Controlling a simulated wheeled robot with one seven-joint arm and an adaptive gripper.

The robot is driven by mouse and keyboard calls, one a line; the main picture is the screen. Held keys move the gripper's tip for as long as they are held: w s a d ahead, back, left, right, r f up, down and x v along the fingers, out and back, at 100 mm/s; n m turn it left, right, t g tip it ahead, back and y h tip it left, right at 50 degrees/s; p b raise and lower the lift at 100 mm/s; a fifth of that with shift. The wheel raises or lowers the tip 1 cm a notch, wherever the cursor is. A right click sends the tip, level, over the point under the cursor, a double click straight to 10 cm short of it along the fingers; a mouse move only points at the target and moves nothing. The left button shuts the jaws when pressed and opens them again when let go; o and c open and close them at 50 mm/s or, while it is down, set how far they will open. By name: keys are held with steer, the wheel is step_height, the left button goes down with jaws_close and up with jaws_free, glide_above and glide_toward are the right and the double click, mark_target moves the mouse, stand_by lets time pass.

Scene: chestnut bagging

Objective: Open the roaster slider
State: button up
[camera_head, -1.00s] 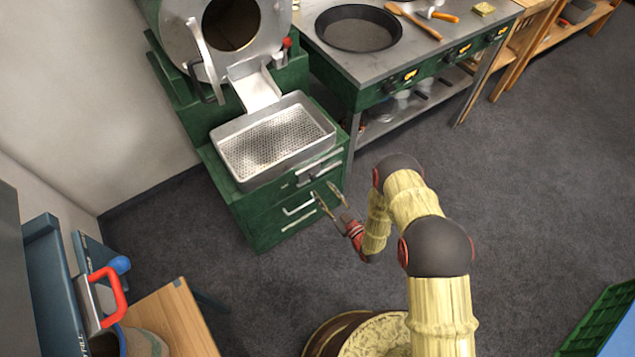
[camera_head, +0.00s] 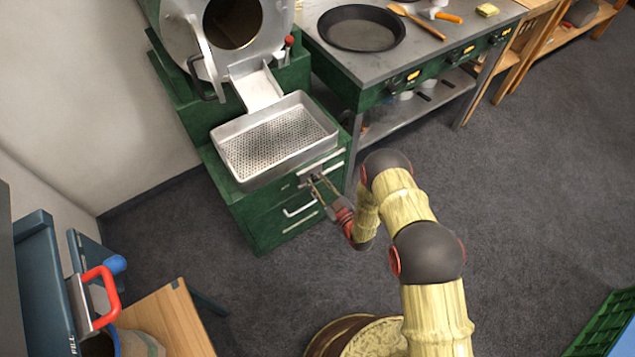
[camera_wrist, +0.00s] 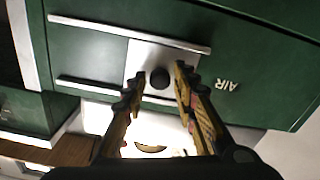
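The roaster slider is a pale metal plate (camera_wrist: 146,57) with a round black knob (camera_wrist: 160,78), set between two metal rails on the green roaster front; "AIR" is lettered beside it. In the wrist view my gripper (camera_wrist: 158,80) is open, with one finger on each side of the knob and a visible gap to each. In the head view my gripper (camera_head: 318,184) is at the slider on the green roaster base (camera_head: 262,222), just below the upper rail (camera_head: 320,162). The fingers hide most of the knob there.
A perforated metal tray (camera_head: 221,147) sits on the roaster base above the slider, below the chute (camera_head: 257,91). A drawer handle (camera_head: 300,209) is below my gripper. A steel stove table (camera_head: 375,70) stands to the right.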

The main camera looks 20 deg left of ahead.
steer(key=c, duration=0.6)
jaws_close()
